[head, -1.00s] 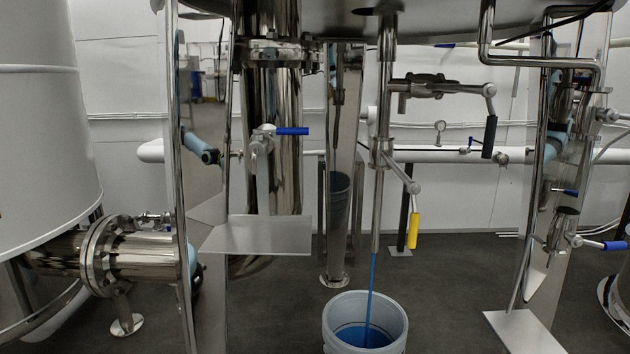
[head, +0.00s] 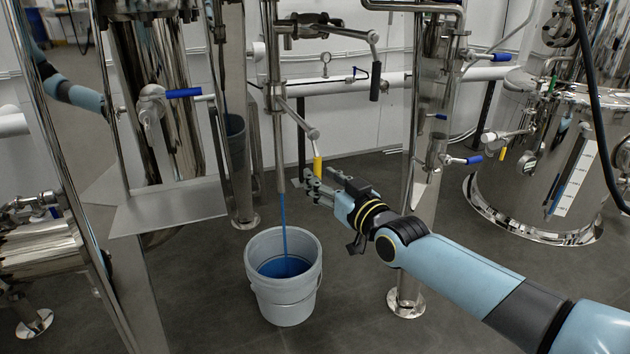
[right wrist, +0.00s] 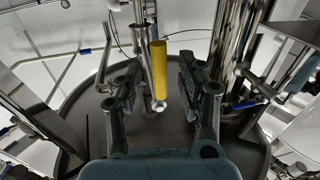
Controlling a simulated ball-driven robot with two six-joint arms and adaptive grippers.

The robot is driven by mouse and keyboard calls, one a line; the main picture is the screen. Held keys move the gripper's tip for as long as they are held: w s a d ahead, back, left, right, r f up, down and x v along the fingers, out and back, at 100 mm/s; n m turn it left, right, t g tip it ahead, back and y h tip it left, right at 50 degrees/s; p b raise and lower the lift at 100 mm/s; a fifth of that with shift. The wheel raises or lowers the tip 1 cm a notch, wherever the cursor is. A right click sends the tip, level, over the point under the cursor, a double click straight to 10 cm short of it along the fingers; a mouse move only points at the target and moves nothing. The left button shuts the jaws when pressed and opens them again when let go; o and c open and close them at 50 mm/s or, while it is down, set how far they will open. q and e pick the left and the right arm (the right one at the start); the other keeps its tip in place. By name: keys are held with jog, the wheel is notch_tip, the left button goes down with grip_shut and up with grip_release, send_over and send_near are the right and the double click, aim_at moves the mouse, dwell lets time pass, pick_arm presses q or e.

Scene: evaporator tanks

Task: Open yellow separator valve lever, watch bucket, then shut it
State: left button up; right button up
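The yellow separator valve lever (head: 317,166) hangs down from its metal arm on the vertical drain pipe (head: 278,120). A thin blue stream (head: 284,225) runs from the pipe into the grey bucket (head: 265,293), which holds blue liquid (head: 284,267). My right gripper (head: 312,182) is at the lever's lower part in the head view. In the right wrist view the yellow lever (right wrist: 159,72) stands between the two spread fingers of the right gripper (right wrist: 153,88), with gaps on both sides. My left gripper is not in view.
A blue-handled valve (head: 183,93) sits left of the drain pipe above a metal plate (head: 165,208). A black-handled lever (head: 375,82) is up right. A steel post (head: 425,150) stands close behind my right arm. A steel tank (head: 545,160) is at right.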

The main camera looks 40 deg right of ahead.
jog(key=shift+w+b, duration=0.4)
jog(key=shift+w, duration=0.85)
grip_shut()
jog(key=shift+f, duration=0.1)
